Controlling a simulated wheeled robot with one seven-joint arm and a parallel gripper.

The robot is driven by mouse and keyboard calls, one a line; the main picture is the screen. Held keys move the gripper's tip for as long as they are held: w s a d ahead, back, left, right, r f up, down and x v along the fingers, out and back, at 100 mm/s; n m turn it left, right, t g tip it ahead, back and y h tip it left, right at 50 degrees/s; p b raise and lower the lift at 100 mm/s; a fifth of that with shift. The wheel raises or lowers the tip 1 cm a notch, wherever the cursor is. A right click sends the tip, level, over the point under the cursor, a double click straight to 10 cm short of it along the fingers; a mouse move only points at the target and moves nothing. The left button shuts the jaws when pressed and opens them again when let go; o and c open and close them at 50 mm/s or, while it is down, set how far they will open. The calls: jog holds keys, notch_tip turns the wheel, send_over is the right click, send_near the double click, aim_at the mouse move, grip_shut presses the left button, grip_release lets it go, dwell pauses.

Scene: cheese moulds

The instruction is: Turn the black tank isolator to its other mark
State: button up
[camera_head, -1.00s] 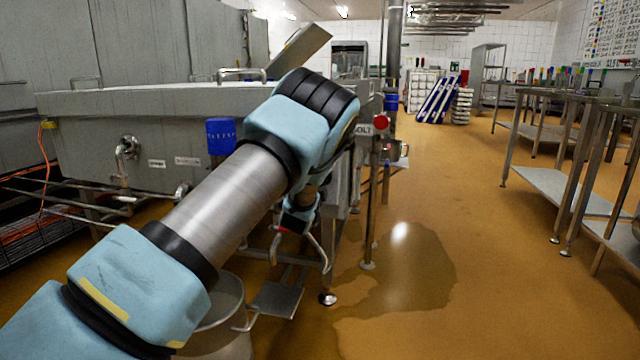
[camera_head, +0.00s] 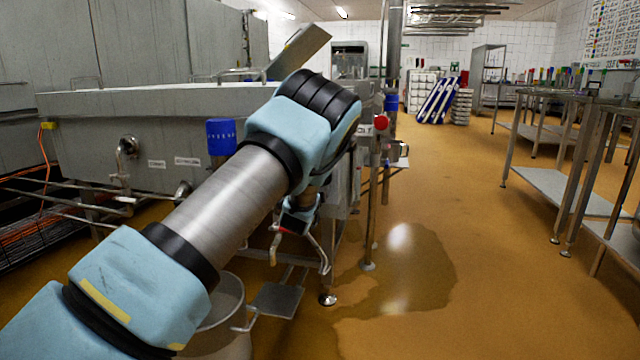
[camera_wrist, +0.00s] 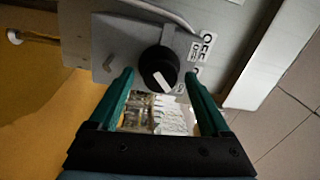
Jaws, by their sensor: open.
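The black isolator (camera_wrist: 158,62) is a round knob with a white pointer bar, on a grey plate in the wrist view. Its bar slants, with its lower end toward the lower right. Black-on-white lettering (camera_wrist: 208,46) stands to the right of the knob, and a faint angled mark (camera_wrist: 109,63) is on the plate to the left. My gripper (camera_wrist: 159,74) is open, with one green finger on each side of the knob. I cannot tell whether either finger touches it.
A long steel tank (camera_head: 85,125) stands at the left, with a blue cylinder (camera_head: 221,136) on its side. A red button (camera_head: 381,122) is at its right end. A pale bucket (camera_head: 226,300) is on the floor below my arm. The wet floor to the right is clear up to steel tables (camera_head: 560,185).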

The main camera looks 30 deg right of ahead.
jog(key=p+v, duration=0.2)
jog(key=v, duration=0.8)
jog(key=shift+s+a, duration=0.3)
jog(key=shift+a+f, duration=0.1)
